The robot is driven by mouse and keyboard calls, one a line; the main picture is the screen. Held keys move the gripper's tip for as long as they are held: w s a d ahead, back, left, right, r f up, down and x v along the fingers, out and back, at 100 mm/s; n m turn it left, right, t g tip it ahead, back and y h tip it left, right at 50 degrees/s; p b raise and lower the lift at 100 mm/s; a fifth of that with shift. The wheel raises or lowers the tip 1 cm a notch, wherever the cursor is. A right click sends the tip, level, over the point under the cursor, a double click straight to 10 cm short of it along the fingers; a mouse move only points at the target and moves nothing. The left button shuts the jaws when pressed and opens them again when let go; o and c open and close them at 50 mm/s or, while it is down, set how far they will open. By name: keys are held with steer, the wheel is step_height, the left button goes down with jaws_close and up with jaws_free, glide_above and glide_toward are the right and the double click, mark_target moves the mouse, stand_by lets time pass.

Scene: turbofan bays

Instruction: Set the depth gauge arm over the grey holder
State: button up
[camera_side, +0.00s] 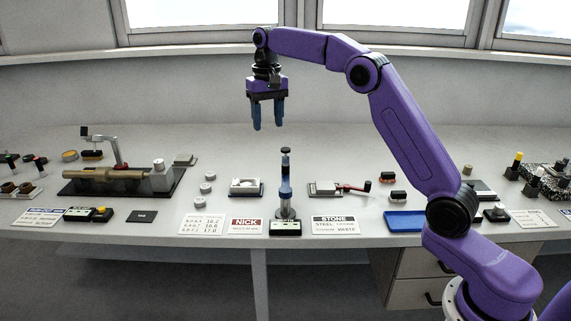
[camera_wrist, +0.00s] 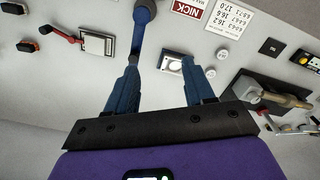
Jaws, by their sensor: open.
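A pale grey jointed arm (camera_side: 108,139) with a dark gauge head (camera_side: 84,131) stands on a red post on the left fixture; it looks like the depth gauge arm. Its head points left, above a small dark and yellow piece. A grey block (camera_side: 162,178), probably the grey holder, stands at the right end of a brown shaft (camera_side: 108,175) on the same black plate. In the wrist view the fixture (camera_wrist: 250,92) is at the right edge, partly cut off. My gripper (camera_side: 268,127) is open and empty, high above the bench and well right of the fixture. Its fingers (camera_wrist: 158,62) point down.
A tall blue and black upright tool (camera_side: 285,185) stands below my gripper. The back of the bench is clear.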

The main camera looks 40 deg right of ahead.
mark_target(286, 164)
steer(key=w+d+m, duration=0.3)
steer(key=d, duration=0.6)
step_height(286, 164, down, 18)
steer(key=shift+s+f, duration=0.1)
steer(key=shift+s, duration=0.05)
stand_by(0.3)
jaws_close()
